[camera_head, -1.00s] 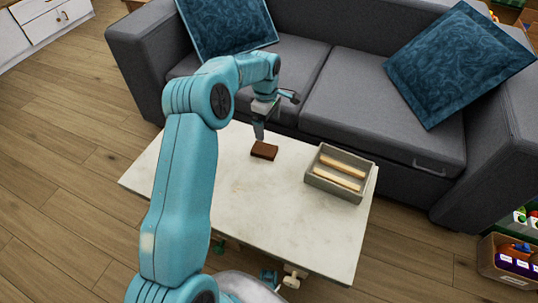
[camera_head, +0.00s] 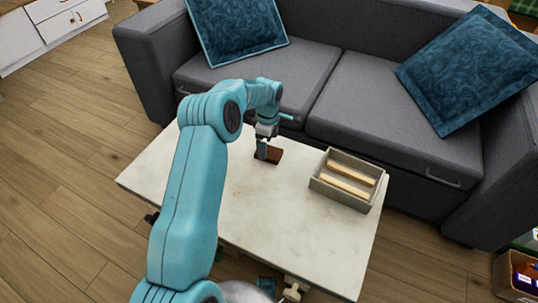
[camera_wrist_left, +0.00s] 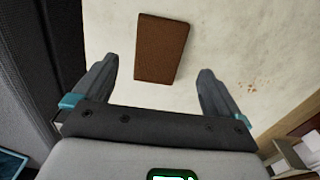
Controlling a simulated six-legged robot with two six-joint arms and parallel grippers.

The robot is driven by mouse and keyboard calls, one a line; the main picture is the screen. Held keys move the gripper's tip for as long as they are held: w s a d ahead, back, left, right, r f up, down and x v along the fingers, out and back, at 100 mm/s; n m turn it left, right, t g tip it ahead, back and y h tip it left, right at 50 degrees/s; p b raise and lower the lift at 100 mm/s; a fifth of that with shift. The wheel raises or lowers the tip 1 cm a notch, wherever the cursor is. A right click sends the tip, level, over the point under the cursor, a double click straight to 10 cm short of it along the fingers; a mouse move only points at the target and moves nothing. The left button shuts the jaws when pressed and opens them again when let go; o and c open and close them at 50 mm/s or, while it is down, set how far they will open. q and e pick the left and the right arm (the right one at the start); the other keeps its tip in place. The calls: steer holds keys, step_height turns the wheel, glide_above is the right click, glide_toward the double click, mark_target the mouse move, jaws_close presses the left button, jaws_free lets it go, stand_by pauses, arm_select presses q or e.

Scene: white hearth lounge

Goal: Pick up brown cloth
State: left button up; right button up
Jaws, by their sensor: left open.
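The brown cloth (camera_head: 268,155) is a small dark brown folded block lying on the white marble table (camera_head: 215,205). In the left wrist view the brown cloth (camera_wrist_left: 161,48) lies flat on the table top, ahead of the fingertips and roughly between their lines. My left gripper (camera_head: 262,155) is at the cloth in the head view and hides part of its left side. In the left wrist view my left gripper (camera_wrist_left: 155,75) is open, with nothing between its fingers. My right gripper is not clearly in view.
A grey tray (camera_head: 322,184) with light wooden sticks stands right of the cloth. A grey sofa (camera_head: 390,135) with blue cushions (camera_head: 468,70) runs close along the table's far side. The table's front half is clear.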

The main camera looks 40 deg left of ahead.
mark_target(269, 151)
arm_select(q)
step_height(269, 151, down, 4)
steer(key=shift+w+f+b, duration=0.1)
steer(key=shift+w+b, duration=0.05)
steer(key=shift+b, duration=0.45)
steer(key=c, duration=1.2)
steer(key=shift+o, duration=0.2)
steer(key=shift+r, duration=0.2)
step_height(269, 151, up, 20)
steer(key=p, duration=0.6)
steer(key=o, duration=0.5)
steer(key=shift+w+f, duration=0.1)
steer(key=c, duration=0.4)
